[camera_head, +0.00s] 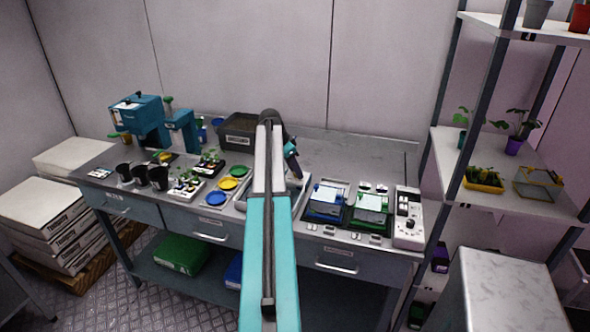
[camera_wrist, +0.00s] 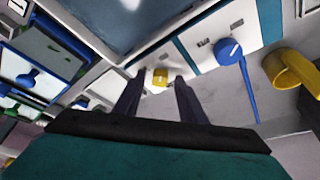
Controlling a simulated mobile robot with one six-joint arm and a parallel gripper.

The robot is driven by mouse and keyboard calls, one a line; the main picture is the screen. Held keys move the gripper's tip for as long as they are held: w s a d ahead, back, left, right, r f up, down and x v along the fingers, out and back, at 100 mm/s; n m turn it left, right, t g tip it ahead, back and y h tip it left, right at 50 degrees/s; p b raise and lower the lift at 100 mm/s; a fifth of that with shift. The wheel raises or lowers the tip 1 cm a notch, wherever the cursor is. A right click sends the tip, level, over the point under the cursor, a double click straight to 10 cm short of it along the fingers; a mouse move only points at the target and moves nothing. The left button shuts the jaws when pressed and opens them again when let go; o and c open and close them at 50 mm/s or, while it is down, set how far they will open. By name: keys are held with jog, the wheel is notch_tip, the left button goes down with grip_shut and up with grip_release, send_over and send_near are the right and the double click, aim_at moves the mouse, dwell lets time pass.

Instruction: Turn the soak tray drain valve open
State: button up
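The soak tray (camera_head: 302,203) is set in the bench, partly hidden behind my arm; its pale basin (camera_wrist: 130,22) fills the top of the wrist view. I cannot tell for certain which one is the drain valve. In the head view my gripper (camera_head: 293,166) is over the tray.
A yellow ring-shaped part (camera_wrist: 292,70) is right of the blue dial. Left of the tray are coloured dishes (camera_head: 228,184), with a dark bin (camera_head: 238,142) behind. Blue and green trays (camera_head: 328,199) and a white control box (camera_head: 408,215) are right. The back right bench is clear.

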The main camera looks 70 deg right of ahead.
grip_shut()
jog(key=shift+s+n, duration=0.1)
jog(key=shift+n, duration=0.3)
jog(key=n, duration=0.1)
jog(key=n+b, duration=0.1)
jog(key=shift+s+a+f+n+t+h, duration=0.1)
jog(key=shift+a+n+t+h, duration=0.05)
jog(key=shift+n+t+h, duration=0.2)
jog(key=n, duration=0.1)
jog(key=n+t+b, duration=0.1)
jog(key=n, duration=0.1)
jog(key=n+t, duration=0.1)
jog(key=n, duration=0.1)
jog(key=shift+s+h, duration=0.25)
jog(key=n+t, duration=0.1)
jog(key=n, duration=0.1)
jog(key=n+t, duration=0.1)
jog(key=n, duration=0.2)
jog(key=shift+s+n+b, duration=0.2)
jog(key=shift+n+b, duration=0.05)
jog(key=shift+b, duration=0.1)
jog(key=shift+s+d+n+t+y, duration=0.1)
jog(key=shift+n+t+y, duration=0.3)
jog(key=shift+n, duration=0.6)
jog(key=shift+d+n+t+y, duration=0.1)
jog(key=shift+n+t+y, duration=0.25)
jog(key=shift+n, duration=0.65)
